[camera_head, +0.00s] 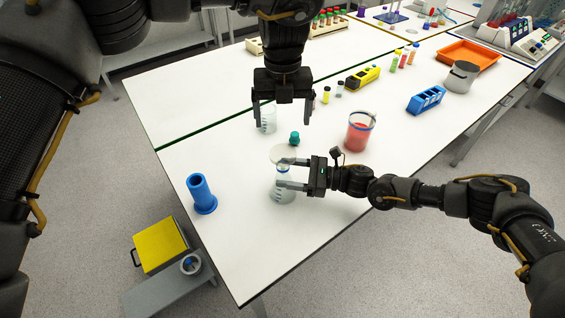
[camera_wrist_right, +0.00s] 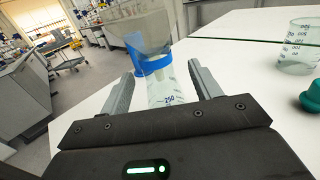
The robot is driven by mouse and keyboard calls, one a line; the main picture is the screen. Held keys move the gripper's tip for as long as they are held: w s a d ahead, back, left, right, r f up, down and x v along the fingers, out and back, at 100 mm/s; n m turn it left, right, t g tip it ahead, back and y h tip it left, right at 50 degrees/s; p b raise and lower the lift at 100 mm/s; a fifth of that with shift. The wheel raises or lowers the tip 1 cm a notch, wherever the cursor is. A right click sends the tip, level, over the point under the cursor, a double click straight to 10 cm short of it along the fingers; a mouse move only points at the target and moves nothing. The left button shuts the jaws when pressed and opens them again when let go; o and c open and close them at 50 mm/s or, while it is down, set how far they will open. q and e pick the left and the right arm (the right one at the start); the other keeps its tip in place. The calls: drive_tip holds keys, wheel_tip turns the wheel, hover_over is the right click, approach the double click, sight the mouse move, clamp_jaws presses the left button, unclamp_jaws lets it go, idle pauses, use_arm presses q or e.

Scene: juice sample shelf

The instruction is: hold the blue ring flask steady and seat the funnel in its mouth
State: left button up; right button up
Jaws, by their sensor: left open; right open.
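The blue ring flask (camera_head: 284,192) stands upright near the table's front edge, clear with markings. My right gripper (camera_head: 279,176) is open around the flask's neck, with gaps beside both fingers. My left gripper (camera_head: 282,116) is open and empty, beyond the flask and above the table.
A teal stopper (camera_head: 295,138) lies just behind the funnel. A clear beaker (camera_head: 267,121) stands by my left gripper, and a beaker of red liquid (camera_head: 357,138) stands right. A blue cylinder (camera_head: 201,195) stands left. The front right table area is clear.

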drive_tip(key=s+d, duration=0.1)
drive_tip(key=d, duration=0.9)
drive_tip(key=shift+s, duration=0.25)
